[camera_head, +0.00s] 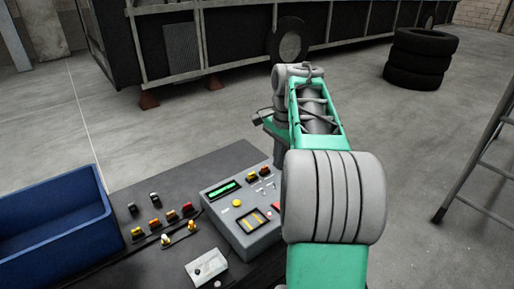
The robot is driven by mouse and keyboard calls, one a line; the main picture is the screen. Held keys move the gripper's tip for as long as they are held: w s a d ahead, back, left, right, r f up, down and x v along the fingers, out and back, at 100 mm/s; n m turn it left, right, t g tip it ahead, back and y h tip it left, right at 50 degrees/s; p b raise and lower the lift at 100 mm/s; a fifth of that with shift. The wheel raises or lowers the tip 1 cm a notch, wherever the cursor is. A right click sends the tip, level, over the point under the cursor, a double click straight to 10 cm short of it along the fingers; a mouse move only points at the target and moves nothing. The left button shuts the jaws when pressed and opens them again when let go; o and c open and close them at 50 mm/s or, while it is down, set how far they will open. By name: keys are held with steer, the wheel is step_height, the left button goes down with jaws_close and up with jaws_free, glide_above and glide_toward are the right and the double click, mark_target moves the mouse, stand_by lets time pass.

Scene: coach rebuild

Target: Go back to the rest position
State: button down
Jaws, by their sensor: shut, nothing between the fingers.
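My arm rises from the bottom right and bends over at the top. My gripper (279,153) hangs at its far end, partly hidden behind my own green and grey arm links. It is above the far right side of the control panel, shut, with nothing seen in it. The grey control panel (226,198) has a green display, a yellow button and small switches. My forearm hides its right edge.
The panel stands on a dark bench (165,180) with several small coloured parts and a white switch box (207,267). A blue bin (62,213) is at left. Behind are a coach frame (180,45) and stacked tyres (420,58). A ladder (483,155) stands right. Floor between is clear.

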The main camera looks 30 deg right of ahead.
steer(key=s+f+n, duration=0.1)
steer(key=f+n, duration=0.2)
steer(key=s+a+f+n, duration=0.1)
steer(key=f+n, duration=0.2)
steer(key=f, duration=0.1)
steer(key=s+a+f+n, duration=0.1)
steer(key=s+f+n, duration=0.1)
steer(key=f+n, duration=0.1)
steer(key=shift+f+n, duration=0.4)
steer(key=shift+f, duration=0.15)
steer(key=shift+n, duration=0.5)
steer(key=s+a, duration=0.1)
steer(key=s+a+f, duration=0.1)
steer(key=a, duration=0.1)
steer(key=shift+s+f, duration=0.2)
steer(key=shift+s, duration=0.15)
steer(key=s+a+f+n, duration=0.1)
steer(key=s+a+n, duration=0.2)
steer(key=s+a, duration=0.55)
steer(key=w+a+r+n+t, duration=0.1)
steer(key=a+r, duration=0.1)
steer(key=a, duration=0.3)
steer(key=w+a+r+n+t, duration=0.1)
steer(key=w+a+r+n, duration=0.1)
steer(key=a, duration=0.4)
steer(key=shift+a+r+t, duration=0.2)
steer(key=shift+r+t, duration=0.1)
steer(key=shift+r, duration=0.15)
